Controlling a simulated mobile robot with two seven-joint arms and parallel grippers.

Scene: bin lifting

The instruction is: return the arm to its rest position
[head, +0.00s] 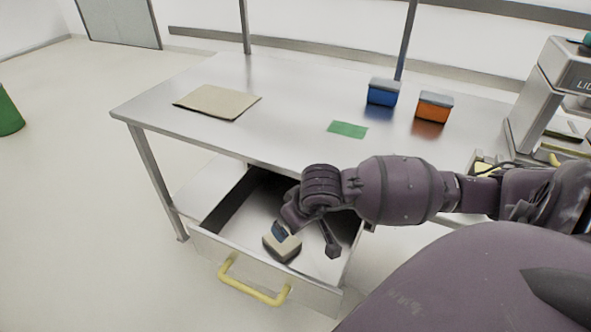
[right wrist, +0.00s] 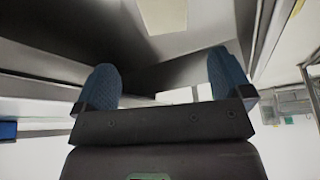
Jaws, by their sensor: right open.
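My right arm reaches in from the right in the head view. My right gripper (head: 306,240) is over the open drawer (head: 322,297), pointing down, with its fingers spread wide. The right wrist view shows its two blue-padded fingers (right wrist: 160,85) wide apart with nothing gripped between them. My left gripper is not in view.
The drawer, with a yellow handle (head: 252,285), hangs under a metal table (head: 290,92). On the table are a beige sheet (head: 217,101), a green card (head: 347,129), a blue bin (head: 382,93) and an orange bin (head: 433,107). A machine (head: 545,100) stands at the right.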

